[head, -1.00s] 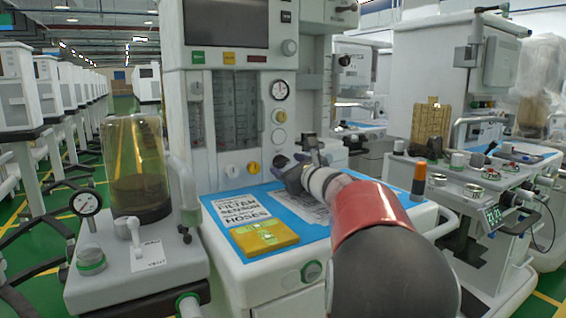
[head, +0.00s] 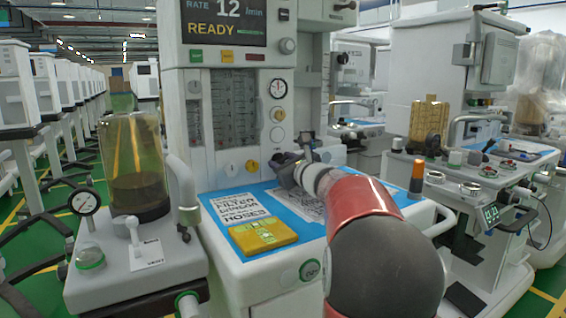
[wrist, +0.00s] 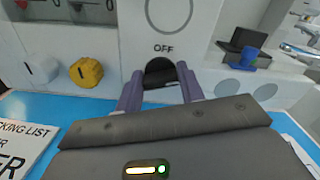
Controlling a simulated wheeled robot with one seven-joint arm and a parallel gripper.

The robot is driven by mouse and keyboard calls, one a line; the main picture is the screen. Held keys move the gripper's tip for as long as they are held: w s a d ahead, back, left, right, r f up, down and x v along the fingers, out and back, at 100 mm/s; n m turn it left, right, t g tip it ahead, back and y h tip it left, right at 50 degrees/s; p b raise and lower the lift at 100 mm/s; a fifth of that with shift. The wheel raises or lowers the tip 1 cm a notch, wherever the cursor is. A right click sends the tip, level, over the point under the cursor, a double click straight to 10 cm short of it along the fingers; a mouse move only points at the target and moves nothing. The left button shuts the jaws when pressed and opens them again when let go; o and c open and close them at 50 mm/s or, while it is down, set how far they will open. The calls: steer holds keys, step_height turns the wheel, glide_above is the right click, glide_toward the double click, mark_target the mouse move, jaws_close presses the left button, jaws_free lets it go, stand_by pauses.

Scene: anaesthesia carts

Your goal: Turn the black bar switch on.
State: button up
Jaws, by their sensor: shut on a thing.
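The black bar switch (wrist: 159,70) is on the white front panel of the anaesthesia cart, under the printed word OFF, in the wrist view. My gripper (wrist: 160,88) has its two purple-grey fingers on either side of the switch, shut on it. The fingers and the gripper body hide part of the switch. In the head view my gripper (head: 284,165) is against the cart's front panel and hides the switch. The cart's screen (head: 225,22) is lit and reads RATE 12 and READY.
A yellow knob (wrist: 86,72) is left of the switch. A blue mat (head: 232,250) on the shelf below carries a printed sheet and a yellow pad (head: 263,236). A bellows jar (head: 135,170) and a gauge (head: 84,203) stand at left. Another cart (head: 440,90) stands at right.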

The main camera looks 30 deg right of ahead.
steer(key=shift+r+m+p, duration=0.15)
steer(key=shift+m+p, duration=0.35)
steer(key=shift+m, duration=1.5)
steer(key=o, duration=1)
steer(key=shift+s+a+b, duration=0.15)
steer(key=shift+s+b, duration=0.2)
steer(key=shift+s, duration=3.6)
